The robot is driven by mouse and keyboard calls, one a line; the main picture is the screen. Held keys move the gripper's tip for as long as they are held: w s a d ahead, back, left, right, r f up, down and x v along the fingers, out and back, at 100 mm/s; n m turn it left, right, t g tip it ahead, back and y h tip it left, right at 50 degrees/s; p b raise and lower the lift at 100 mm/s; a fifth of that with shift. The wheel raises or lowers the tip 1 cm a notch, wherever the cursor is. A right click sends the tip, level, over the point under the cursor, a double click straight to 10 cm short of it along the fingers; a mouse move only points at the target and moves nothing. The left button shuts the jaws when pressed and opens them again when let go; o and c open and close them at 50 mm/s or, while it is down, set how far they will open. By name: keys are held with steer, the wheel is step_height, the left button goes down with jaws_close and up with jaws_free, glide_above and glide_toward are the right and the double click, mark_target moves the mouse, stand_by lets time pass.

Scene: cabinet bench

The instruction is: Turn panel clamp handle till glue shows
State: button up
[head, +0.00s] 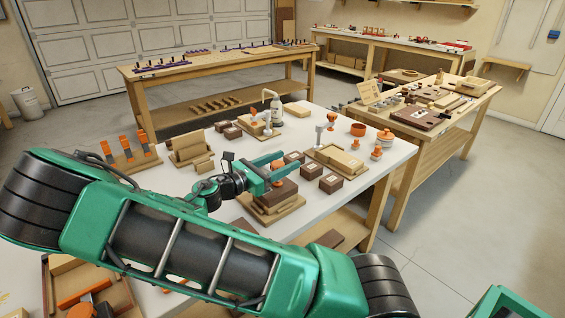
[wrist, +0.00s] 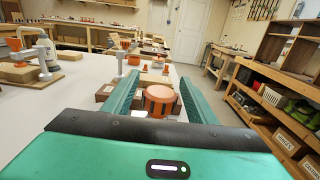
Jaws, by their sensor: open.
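An orange round clamp handle (wrist: 159,100) with dark bands stands between the fingers of my gripper (wrist: 160,77) in the wrist view. The two green fingers are apart on either side of it; contact is not clear. In the head view my gripper (head: 286,163) is over the near clamp station, and the orange handle (head: 277,165) shows partly between its fingers. Below it, a dark brown panel block (head: 278,195) sits on lighter wooden pieces on a wooden base board (head: 262,217). I cannot make out any glue at the seams.
Small brown boxes (head: 331,183) stand close to the right of the gripper. A rack of orange-handled clamps (head: 129,152) stands left.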

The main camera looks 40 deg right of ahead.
steer(key=shift+d, duration=0.4)
steer(key=shift+c, duration=0.7)
steer(key=c, duration=0.9)
steer(key=shift+g, duration=0.3)
steer(key=m+g, duration=0.1)
steer(key=g, duration=0.1)
steer(key=s+m+g, duration=0.1)
steer(key=m+g, duration=0.1)
steer(key=shift+s+a+m+g+y, duration=0.1)
steer(key=shift+s+m+g+y, duration=0.1)
steer(key=shift+m+g+y, duration=0.5)
steer(key=shift+s+a+m+g+y, duration=0.1)
steer(key=shift+s+m+g, duration=0.25)
steer(key=shift+g, duration=0.6)
steer(key=shift+s+a+m+g+y, duration=0.1)
steer(key=shift+m+g+y, duration=0.3)
steer(key=shift+m+g, duration=0.35)
